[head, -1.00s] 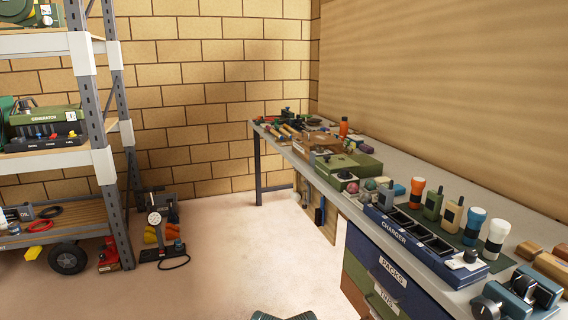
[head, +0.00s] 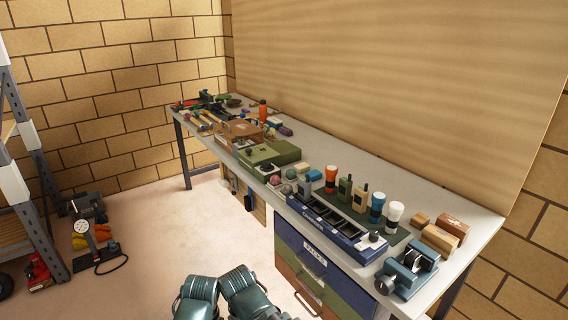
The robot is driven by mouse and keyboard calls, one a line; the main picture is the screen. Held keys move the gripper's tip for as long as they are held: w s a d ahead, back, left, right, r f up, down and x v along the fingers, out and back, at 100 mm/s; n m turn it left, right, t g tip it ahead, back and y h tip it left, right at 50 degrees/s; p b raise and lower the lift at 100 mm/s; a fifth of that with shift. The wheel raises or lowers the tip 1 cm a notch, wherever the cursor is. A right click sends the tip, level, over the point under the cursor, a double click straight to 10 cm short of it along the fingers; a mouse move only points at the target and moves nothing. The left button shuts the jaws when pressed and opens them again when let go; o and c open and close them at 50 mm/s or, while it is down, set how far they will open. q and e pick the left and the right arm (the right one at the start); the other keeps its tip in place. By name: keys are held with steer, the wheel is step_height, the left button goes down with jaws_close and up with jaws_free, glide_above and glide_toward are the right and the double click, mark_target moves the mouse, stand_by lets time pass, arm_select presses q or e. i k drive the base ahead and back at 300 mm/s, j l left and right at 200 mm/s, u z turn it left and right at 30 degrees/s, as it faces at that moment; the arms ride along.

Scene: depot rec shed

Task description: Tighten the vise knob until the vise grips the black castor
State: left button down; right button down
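The blue vise (head: 406,276) stands at the near right end of the workbench. A pale grey round knob (head: 385,285) is on its left side, facing the bench's front edge. A small dark piece (head: 425,261) shows at the vise's jaws; it looks like the black castor, but it is too small to be sure. I cannot tell whether the jaws touch it. Two teal segments of my arms show at the bottom centre, left of the vise and apart from it. Neither gripper's fingers are in view.
A blue charger tray (head: 338,222) and upright flashlights, one white (head: 393,217), stand left of the vise. Wooden blocks (head: 445,229) lie behind it. Drawers (head: 320,275) are under the bench (head: 464,238).

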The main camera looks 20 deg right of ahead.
mark_target(385, 285)
steer(key=z, duration=1.65)
steer(key=u, duration=0.2)
